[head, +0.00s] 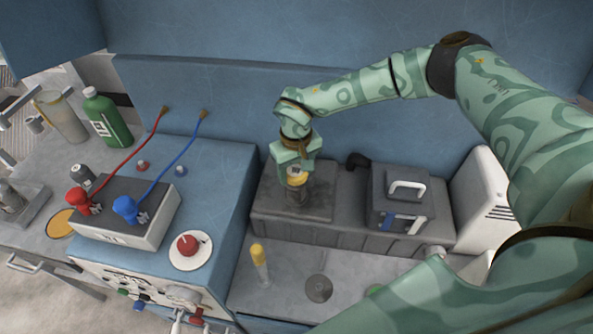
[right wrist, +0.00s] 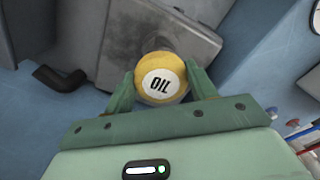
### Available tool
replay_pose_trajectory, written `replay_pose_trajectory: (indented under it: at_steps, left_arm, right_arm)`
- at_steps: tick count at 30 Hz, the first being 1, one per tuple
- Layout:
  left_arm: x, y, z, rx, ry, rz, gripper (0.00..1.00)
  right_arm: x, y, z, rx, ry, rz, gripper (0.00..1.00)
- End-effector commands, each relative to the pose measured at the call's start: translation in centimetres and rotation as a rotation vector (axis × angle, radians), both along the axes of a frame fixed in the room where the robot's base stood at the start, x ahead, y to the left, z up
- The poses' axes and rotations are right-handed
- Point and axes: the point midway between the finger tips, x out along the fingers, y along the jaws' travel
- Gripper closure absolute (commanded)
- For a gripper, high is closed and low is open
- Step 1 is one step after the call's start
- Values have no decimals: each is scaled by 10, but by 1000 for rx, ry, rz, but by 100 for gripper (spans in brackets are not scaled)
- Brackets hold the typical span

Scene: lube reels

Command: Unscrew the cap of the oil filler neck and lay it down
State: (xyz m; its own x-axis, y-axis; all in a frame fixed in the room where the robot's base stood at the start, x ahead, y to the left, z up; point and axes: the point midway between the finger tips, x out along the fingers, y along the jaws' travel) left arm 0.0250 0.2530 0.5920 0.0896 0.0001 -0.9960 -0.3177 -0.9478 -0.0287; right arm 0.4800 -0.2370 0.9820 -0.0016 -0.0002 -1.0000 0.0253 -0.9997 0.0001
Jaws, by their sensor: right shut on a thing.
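The yellow oil cap (right wrist: 161,78) has a white disc marked OIL on top. It shows between the two fingers of my right gripper (right wrist: 160,88) in the right wrist view, and the gripper is shut on it. In the head view my right gripper (head: 296,172) points down over the dark grey engine block, with the yellow cap (head: 297,177) at its fingertips. The filler neck (head: 296,194) is directly below the cap, and I cannot tell whether the threads are still engaged. My left gripper is not in view.
The grey block (head: 340,220) carries a dark box with a white handle (head: 407,188). A yellow-topped tube (head: 260,262) stands on the grey counter in front. A blue console at left holds a box (head: 125,212) with red and blue plugs, and a red knob (head: 188,245).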

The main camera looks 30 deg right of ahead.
Motion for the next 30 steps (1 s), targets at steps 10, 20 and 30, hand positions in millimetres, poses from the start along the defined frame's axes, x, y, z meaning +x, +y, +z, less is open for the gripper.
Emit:
replay_pose_trajectory:
  at_steps: [10,20,30]
  left_arm:
    - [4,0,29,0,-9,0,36]
    - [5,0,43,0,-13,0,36]
    - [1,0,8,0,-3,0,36]
  right_arm:
    - [1,0,35,0,-4,-1,66]
    - [1,0,51,0,-1,-1,66]
    - [10,-9,24,1,-1,-30,66]
